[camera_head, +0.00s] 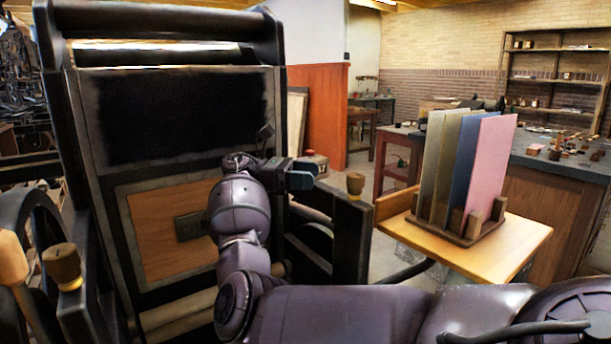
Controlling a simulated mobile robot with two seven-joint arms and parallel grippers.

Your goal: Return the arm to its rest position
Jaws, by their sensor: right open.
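My right arm comes in from the lower right, runs left, then bends up in front of the hand press (170,165). My right gripper (303,174) is open and points to the right, near the press's right side. I see nothing held in it, though the jaws are small and partly turned away. The press is a dark frame with a tilted black panel (180,113) above a wooden board (150,243). A dark plate (190,225) on the board is partly hidden by my arm. My left gripper is not in view.
A wooden side shelf (521,243) holds a rack (430,216) of upright coloured boards, a pink one (490,165) nearest. Wooden-knobbed handles (355,184) stand by the press, with others at lower left (62,262). A workbench (565,165) with small items is behind.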

